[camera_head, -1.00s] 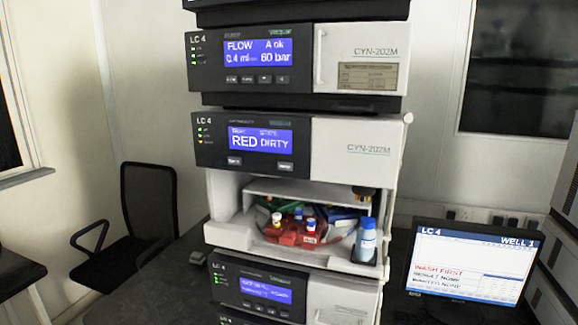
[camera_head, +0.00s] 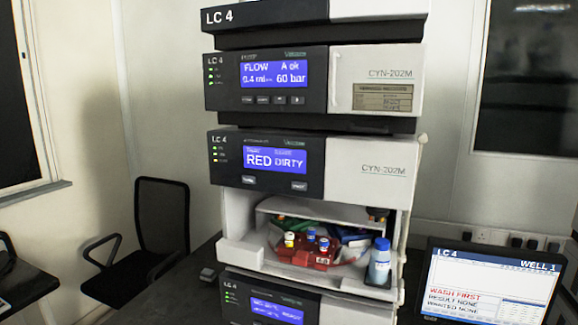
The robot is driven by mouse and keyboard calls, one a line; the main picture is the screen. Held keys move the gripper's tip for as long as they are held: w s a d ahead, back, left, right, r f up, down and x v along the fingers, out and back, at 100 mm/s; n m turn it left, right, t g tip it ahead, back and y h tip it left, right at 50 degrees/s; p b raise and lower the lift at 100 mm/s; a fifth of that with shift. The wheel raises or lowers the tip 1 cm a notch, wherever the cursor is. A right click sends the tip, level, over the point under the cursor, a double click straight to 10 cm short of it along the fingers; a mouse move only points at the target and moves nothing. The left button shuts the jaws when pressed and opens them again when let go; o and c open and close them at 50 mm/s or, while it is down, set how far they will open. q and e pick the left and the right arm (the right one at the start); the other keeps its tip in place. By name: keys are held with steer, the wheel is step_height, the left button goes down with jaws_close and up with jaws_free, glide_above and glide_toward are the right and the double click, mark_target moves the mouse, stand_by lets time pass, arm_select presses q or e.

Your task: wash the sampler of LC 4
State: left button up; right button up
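The LC 4 sampler (camera_head: 345,165) is the module in the middle of the stack. Its blue display (camera_head: 275,159) reads "RED" and "DIRTY". Two small buttons sit under the display: a left one (camera_head: 248,180) and a right one (camera_head: 299,185). Below, the sampler's open bay (camera_head: 235,222) holds a red tray (camera_head: 318,258) with several small vials. A bottle with a blue cap (camera_head: 380,262) stands at the bay's right front. The monitor (camera_head: 490,283) at the lower right shows "LC 4", "WELL 1", "WASH FIRST", "RESULT NONE" and "WANTED NONE". Neither gripper is in view.
The pump module (camera_head: 390,82) above reads "FLOW A ok" and "60 bar". Another module (camera_head: 270,305) sits below the bay. A black chair (camera_head: 160,225) stands at the left beside the dark bench (camera_head: 185,293). The space before the stack looks clear.

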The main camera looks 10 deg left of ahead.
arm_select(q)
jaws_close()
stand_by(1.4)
